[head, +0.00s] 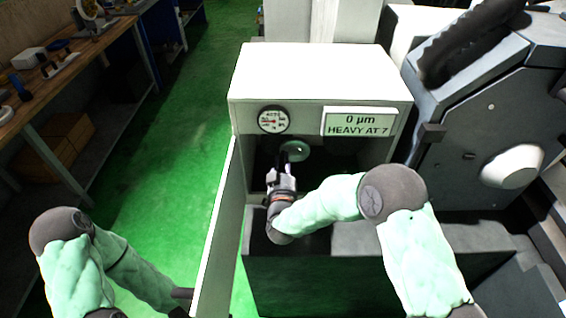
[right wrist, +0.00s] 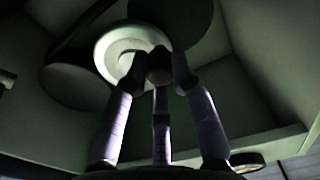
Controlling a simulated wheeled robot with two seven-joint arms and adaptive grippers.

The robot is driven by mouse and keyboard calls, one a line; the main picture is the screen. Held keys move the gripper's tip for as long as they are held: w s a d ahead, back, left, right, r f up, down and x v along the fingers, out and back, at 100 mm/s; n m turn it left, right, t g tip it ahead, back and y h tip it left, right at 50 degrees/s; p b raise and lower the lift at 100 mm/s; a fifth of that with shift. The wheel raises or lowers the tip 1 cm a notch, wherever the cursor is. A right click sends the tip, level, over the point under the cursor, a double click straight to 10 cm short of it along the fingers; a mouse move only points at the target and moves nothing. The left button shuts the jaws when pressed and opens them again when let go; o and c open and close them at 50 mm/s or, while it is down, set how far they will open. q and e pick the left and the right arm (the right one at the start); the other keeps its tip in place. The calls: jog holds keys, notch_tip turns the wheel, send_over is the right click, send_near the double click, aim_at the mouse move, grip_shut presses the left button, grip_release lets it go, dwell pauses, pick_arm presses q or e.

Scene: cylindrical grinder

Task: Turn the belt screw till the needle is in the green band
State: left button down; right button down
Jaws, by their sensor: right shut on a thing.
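A round white gauge (head: 273,120) sits on the front of the white housing (head: 315,75). It is too small to tell where its needle stands against any green band. My right gripper (head: 283,160) reaches into the housing's dark opening beside a pale green disc (head: 296,150). In the right wrist view its fingers (right wrist: 160,78) close around a small dark screw head (right wrist: 159,62) in front of the pale disc (right wrist: 115,45). The fingers hide most of the screw. My left arm ends low by the open door panel (head: 217,235), and its gripper is mostly hidden there.
The opening's walls surround my right gripper closely. A grey machine (head: 480,110) stands to the right. A workbench (head: 75,70) lies at the left, with clear green floor (head: 190,130) between.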

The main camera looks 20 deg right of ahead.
jog(key=shift+r, duration=0.2)
jog(key=m+b, duration=0.1)
jog(key=m, duration=0.1)
jog(key=r+m+b, duration=0.1)
jog(key=m+b, duration=0.1)
jog(key=shift+d+r, duration=0.1)
jog(key=shift+d, duration=0.1)
jog(key=shift+s+d+r+m+b, duration=0.15)
jog(key=shift+r+m+b, duration=0.15)
jog(key=shift+m+b, duration=0.5)
jog(key=shift+w+d+r+m+b, duration=0.2)
jog(key=shift+m+b, duration=0.25)
jog(key=shift+m, duration=0.65)
jog(key=shift+r, duration=0.1)
jog(key=c, duration=1.1)
grip_release()
jog(key=shift+o, duration=0.2)
jog(key=v, duration=1.2)
